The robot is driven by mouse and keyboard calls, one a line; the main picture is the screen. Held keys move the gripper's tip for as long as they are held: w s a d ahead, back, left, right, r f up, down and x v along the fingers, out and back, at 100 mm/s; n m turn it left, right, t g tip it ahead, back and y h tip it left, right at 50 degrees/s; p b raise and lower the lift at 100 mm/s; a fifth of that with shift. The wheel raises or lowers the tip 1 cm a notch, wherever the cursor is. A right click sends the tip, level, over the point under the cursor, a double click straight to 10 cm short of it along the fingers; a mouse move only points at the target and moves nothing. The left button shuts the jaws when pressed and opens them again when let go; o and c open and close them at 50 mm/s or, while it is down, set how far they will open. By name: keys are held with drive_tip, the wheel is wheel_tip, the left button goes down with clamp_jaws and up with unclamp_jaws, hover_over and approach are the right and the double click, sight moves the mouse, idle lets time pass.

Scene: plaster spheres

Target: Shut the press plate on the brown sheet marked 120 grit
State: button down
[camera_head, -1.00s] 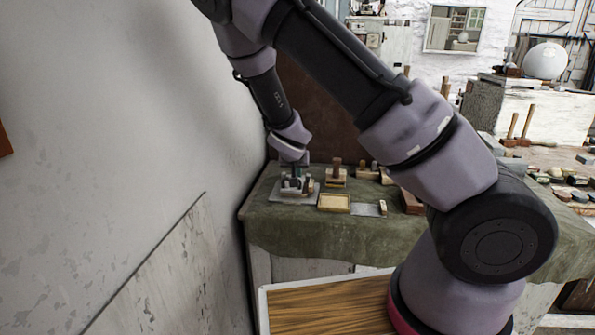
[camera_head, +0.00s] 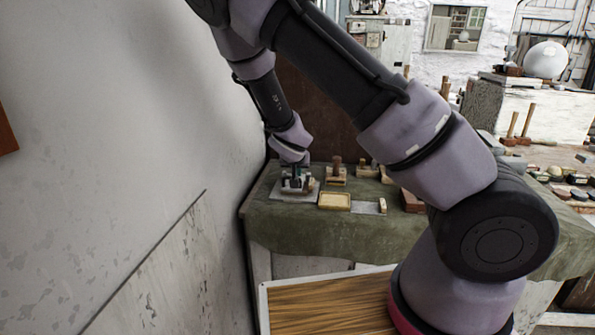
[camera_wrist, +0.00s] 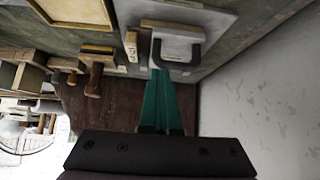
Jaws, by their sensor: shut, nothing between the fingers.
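My gripper (camera_head: 296,180) points down over the left end of the cloth-covered bench. In the wrist view its green fingers (camera_wrist: 161,78) are shut together and empty. Their tips are right at the press plate (camera_wrist: 176,40), a pale grey block with a dark curved handle (camera_wrist: 184,58). I cannot tell whether they touch it. The press stands on a flat grey base (camera_wrist: 222,22), which also shows in the head view (camera_head: 283,194). The brown sheet and its 120 grit marking cannot be made out. I cannot tell how far the plate is open.
A small wooden block (camera_wrist: 131,46) stands close beside the press. A yellow-rimmed tray (camera_head: 334,201), a grey sheet (camera_head: 366,207) and wooden-handled tools (camera_head: 337,176) lie to the right. The wall (camera_head: 130,130) is close on the left. Green cloth (camera_head: 320,233) is bare along the front.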

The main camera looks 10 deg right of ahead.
drive_tip(key=shift+s+a+f+g, duration=0.15)
drive_tip(key=shift+s+f, duration=0.2)
drive_tip(key=shift+s, duration=0.25)
drive_tip(key=shift+s+a+f+g, duration=0.15)
drive_tip(key=shift+s+f, duration=0.15)
drive_tip(key=shift+s, duration=0.25)
drive_tip(key=w+r+v, duration=0.1)
drive_tip(key=v, duration=0.9)
drive_tip(key=s+d+r+y, duration=0.1)
drive_tip(key=s+d+r, duration=0.3)
drive_tip(key=s+r, duration=0.2)
drive_tip(key=s+d+r+y, duration=0.1)
drive_tip(key=s+d+r, duration=0.4)
drive_tip(key=r, duration=0.5)
drive_tip(key=s+d+r+m+y, duration=0.1)
drive_tip(key=s+d+r, duration=0.3)
drive_tip(key=s+r, duration=0.5)
drive_tip(key=shift+d+g+y, duration=0.25)
drive_tip(key=shift+g+y, duration=0.15)
drive_tip(key=shift+y, duration=0.2)
